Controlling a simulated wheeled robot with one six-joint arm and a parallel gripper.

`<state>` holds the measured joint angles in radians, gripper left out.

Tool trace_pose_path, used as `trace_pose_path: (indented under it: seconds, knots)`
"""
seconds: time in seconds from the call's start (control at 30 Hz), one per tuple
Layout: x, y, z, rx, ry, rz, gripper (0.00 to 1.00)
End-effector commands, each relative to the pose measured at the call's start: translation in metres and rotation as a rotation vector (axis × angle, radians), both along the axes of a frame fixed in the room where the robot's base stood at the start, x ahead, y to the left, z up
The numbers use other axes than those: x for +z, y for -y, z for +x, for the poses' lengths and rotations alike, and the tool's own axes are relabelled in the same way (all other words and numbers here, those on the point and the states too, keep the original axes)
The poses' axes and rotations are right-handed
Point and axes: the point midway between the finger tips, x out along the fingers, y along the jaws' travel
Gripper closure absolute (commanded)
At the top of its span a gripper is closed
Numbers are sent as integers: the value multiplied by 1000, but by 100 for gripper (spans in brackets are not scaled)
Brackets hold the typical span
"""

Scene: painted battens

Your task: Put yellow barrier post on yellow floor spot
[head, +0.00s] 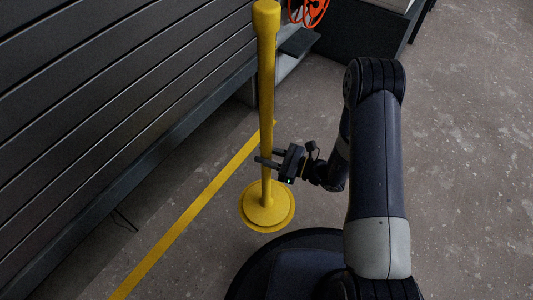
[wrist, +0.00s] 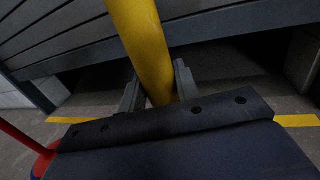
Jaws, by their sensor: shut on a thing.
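The yellow barrier post (head: 266,100) stands upright, with a round yellow base at the floor. My gripper (head: 268,160) is shut on its pole, a little above the base. In the wrist view the pole (wrist: 145,45) runs between the two fingers of my gripper (wrist: 158,85), leaning in the picture. A yellow rim (head: 267,228) shows around the base. It may be the yellow floor spot under the base or the base's own edge; I cannot tell which. I also cannot tell whether the base touches the floor. The base is out of sight in the wrist view.
A yellow floor line (head: 185,220) runs diagonally just left of the base. A dark slatted wall (head: 110,90) stands at the left. An orange reel (head: 310,10) and a dark box (head: 360,35) are at the back. The grey floor at the right is clear.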

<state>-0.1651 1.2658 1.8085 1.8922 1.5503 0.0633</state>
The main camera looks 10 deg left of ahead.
Motion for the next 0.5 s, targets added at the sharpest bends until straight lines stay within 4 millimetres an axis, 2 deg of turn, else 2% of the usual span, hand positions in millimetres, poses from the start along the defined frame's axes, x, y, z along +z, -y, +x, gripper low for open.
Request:
trace_pose_path:
  seconds: [0.1,0.13,0.37,0.5]
  knots:
    - [-2,0,0,0,3,4,100]
    - [-3,0,0,0,0,0,67]
    - [-3,0,0,0,0,-1,49]
    - [-3,0,0,0,0,-1,48]
